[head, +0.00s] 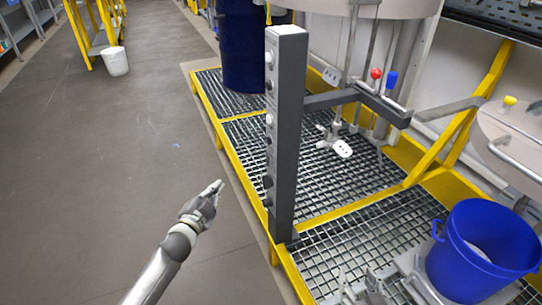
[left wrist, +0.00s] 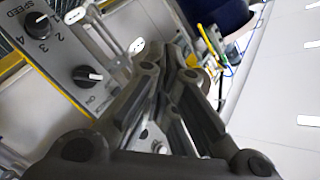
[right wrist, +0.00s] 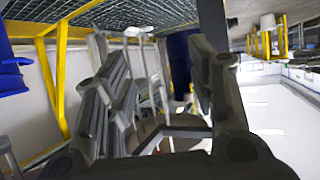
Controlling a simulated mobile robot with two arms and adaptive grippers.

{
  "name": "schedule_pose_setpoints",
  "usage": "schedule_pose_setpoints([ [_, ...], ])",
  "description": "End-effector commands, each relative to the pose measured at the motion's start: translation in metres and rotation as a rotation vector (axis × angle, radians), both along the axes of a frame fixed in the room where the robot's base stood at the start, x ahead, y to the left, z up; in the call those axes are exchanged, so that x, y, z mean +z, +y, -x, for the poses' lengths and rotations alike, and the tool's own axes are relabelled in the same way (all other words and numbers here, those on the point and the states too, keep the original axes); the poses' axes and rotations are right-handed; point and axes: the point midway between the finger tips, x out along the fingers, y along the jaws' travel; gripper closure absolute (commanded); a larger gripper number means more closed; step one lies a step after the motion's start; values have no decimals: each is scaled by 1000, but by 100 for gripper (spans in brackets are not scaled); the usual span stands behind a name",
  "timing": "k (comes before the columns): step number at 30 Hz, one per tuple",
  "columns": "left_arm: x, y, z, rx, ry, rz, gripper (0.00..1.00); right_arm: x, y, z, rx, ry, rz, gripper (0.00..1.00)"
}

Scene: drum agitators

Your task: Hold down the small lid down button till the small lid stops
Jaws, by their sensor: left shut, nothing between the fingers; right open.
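The grey control post (head: 285,130) stands upright at the edge of the grating, with several knobs and buttons down its left side. In the head view they are too small to tell which is the small lid down button. My left gripper (head: 217,187) is shut and empty, left of the post and apart from it. The left wrist view shows its closed fingers (left wrist: 168,48) beside the panel (left wrist: 55,60), with a SPEED knob (left wrist: 87,18) and a second black knob (left wrist: 88,75). My right gripper (head: 358,287) is low near the blue bucket; its fingers (right wrist: 160,60) are open and empty.
A blue bucket (head: 455,255) stands on the right. A grey arm with red (head: 376,73) and blue (head: 391,82) knobs reaches right from the post. A dark blue drum (head: 243,50) stands behind. Yellow rails edge the grating (head: 335,180).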

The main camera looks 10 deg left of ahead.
Motion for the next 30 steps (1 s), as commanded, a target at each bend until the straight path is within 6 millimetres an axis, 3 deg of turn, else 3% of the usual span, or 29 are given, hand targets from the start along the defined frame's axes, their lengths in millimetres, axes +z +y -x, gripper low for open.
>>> schedule_pose_setpoints([
  [6, 71, -13, -17, -61, -228, -97, 100, 61, 2, 0, 3, -171, -39, 49],
  [12, 112, -22, -16, -88, -337, -146, 100, 98, 1, 7, 5, -250, -59, 49],
  [18, 123, -24, -15, -94, -361, -157, 100, 109, 1, 9, 5, -268, -63, 49],
  [30, 121, -29, -19, -93, -359, -153, 100, 113, 2, 7, 7, -296, -70, 49],
])
